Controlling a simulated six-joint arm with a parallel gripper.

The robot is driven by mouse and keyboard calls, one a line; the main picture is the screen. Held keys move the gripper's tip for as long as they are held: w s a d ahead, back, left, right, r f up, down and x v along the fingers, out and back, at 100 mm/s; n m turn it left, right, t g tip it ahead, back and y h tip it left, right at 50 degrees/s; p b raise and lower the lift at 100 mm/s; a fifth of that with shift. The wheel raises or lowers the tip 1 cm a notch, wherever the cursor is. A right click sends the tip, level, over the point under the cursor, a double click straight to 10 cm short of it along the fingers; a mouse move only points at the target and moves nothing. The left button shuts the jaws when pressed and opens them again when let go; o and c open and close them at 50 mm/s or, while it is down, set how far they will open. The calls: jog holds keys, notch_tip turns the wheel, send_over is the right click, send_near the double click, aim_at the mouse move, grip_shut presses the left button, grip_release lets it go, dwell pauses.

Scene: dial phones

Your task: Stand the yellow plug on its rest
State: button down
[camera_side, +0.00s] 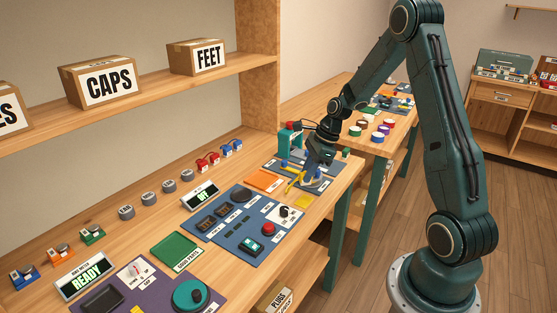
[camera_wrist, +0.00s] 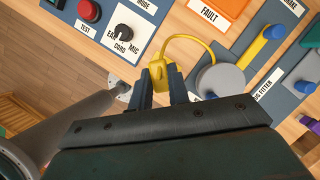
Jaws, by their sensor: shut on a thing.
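My gripper (camera_wrist: 161,88) is shut on the yellow plug (camera_wrist: 159,73), which sits between the two dark fingertips in the wrist view. A thin yellow cord (camera_wrist: 195,40) loops from the plug toward a grey round part (camera_wrist: 220,80) on the blue panel. In the side view my gripper (camera_side: 309,176) is low over the far panel, and the yellow cord (camera_side: 293,181) shows beside it. The plug's lower end is hidden from the wrist camera, so I cannot tell whether it touches anything. I cannot clearly make out the plug's rest.
A yellow lever (camera_wrist: 252,52) with a blue knob stands right of the cord. A black knob (camera_wrist: 124,32) marked EAR, CORD and MIC and a red button (camera_wrist: 89,10) are to the left. A flat yellow square (camera_side: 303,201) lies on the bench near my gripper.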

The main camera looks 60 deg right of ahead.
aim_at(309, 184)
jog(key=shift+f, duration=0.95)
jog(key=shift+f, duration=2.15)
jog(key=shift+f, duration=0.15)
jog(key=c, duration=1.3)
grip_release()
jog(key=shift+c, duration=0.2)
jog(key=v, duration=1.2)
jog(key=shift+r, duration=0.2)
jog(key=shift+a, duration=0.15)
